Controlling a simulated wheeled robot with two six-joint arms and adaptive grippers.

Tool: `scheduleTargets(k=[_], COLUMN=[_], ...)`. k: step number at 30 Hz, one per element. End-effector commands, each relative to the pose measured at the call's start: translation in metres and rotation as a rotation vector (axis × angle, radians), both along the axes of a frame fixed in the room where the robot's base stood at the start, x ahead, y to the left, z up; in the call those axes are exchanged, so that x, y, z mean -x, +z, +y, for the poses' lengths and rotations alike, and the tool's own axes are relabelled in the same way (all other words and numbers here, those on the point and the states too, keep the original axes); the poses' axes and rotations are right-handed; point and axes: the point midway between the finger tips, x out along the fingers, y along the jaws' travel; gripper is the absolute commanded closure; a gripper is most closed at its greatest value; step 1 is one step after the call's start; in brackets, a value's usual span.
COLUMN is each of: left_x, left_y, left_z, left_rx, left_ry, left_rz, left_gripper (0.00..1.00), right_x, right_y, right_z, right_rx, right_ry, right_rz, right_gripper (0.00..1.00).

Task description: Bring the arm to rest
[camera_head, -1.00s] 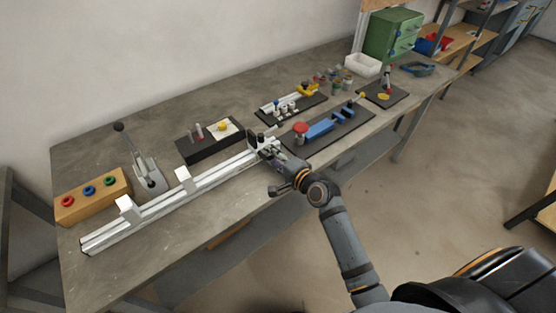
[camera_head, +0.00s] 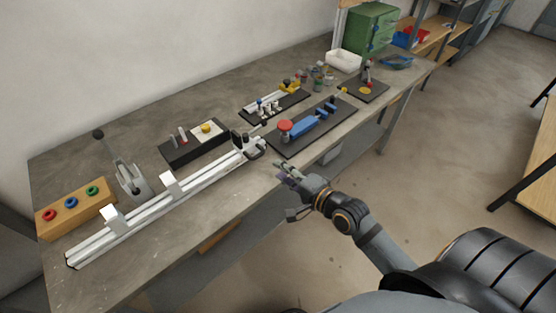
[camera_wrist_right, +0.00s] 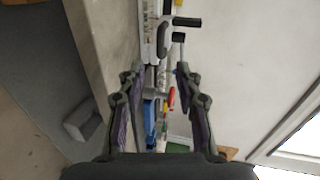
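My right gripper (camera_head: 284,191) is off the front edge of the workbench (camera_head: 215,205), over the open floor side, with its arm bent back toward my body. In the right wrist view, my right gripper's (camera_wrist_right: 160,68) two fingers stand apart with nothing between them, so it is open and empty. The long aluminium rail (camera_head: 150,212) with white blocks lies on the bench, and its dark clamp end (camera_head: 248,144) is apart from the gripper. My left gripper is not in view.
A blue clamp tool (camera_head: 315,124) on a black board lies near the front edge. A wooden block with coloured rings (camera_head: 76,207) and a lever press (camera_head: 130,180) stand at left. A green cabinet (camera_head: 372,27) stands at the far end. The floor in front is clear.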

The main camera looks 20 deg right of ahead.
Motion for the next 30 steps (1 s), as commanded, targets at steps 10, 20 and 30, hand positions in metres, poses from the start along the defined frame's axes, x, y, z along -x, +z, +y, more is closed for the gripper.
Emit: scheduleTargets(k=[10,20,30], left_x=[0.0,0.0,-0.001], left_y=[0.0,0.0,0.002], left_z=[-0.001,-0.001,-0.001], left_rx=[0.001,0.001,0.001], left_ry=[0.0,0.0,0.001], left_rz=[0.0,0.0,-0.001], left_gripper=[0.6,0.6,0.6], right_x=[0.014,0.096,0.149], right_y=[-0.024,-0.091,-0.144], right_z=[0.006,-0.023,-0.056], right_rx=[0.27,1.127,1.387], right_ry=[0.081,0.518,0.856], right_rz=[0.065,0.371,0.593], right_gripper=[0.66,0.66,0.66])
